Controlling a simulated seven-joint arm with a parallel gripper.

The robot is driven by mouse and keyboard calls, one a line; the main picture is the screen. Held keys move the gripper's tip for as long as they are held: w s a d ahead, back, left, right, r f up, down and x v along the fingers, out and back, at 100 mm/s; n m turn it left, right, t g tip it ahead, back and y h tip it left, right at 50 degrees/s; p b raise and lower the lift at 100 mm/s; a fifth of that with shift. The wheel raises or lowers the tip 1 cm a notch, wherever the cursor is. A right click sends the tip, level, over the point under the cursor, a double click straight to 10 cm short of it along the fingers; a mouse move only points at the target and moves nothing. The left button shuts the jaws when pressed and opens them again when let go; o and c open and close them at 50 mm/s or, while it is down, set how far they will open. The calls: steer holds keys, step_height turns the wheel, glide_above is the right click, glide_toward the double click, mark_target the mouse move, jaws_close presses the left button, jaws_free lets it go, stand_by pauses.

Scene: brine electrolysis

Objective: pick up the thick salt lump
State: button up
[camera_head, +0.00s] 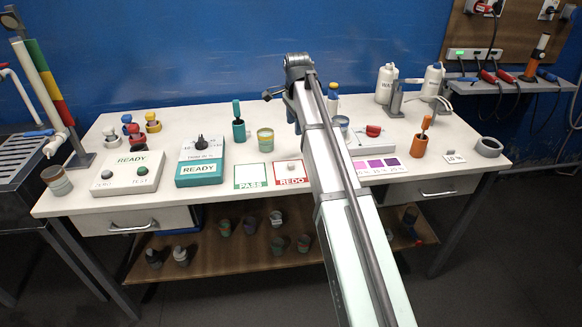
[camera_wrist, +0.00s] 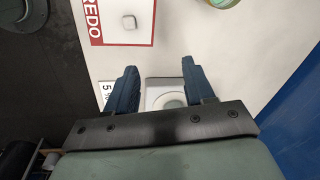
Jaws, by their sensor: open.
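A small pale lump (camera_head: 291,166) lies on the red-bordered REDO card (camera_head: 291,182) at the middle of the bench. It also shows in the wrist view as a small whitish block (camera_wrist: 129,22) near the top. A small grey piece (camera_head: 450,152) lies by the "10 %" label at the right; I cannot tell for sure which one is the thick salt lump. My gripper (camera_wrist: 161,85) is open and empty. Its fingers are over a white device with a round pan (camera_wrist: 168,100), apart from the lump. In the head view my arm hides much of the bench centre.
The PASS card (camera_head: 250,177) lies left of REDO. An orange holder (camera_head: 420,143) and a grey ring (camera_head: 489,147) stand to the right. The bench front near the cards is clear.

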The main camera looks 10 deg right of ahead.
mark_target(292, 164)
steer(key=s+f, duration=0.1)
steer(key=f, duration=0.3)
steer(key=s+a+f+m+g, duration=0.1)
steer(key=f, duration=0.3)
steer(key=s+f+g, duration=0.1)
steer(key=f, duration=0.4)
steer(key=shift+a+m, duration=0.2)
steer(key=shift+m, duration=0.1)
steer(key=shift+c, duration=0.4)
jaws_close()
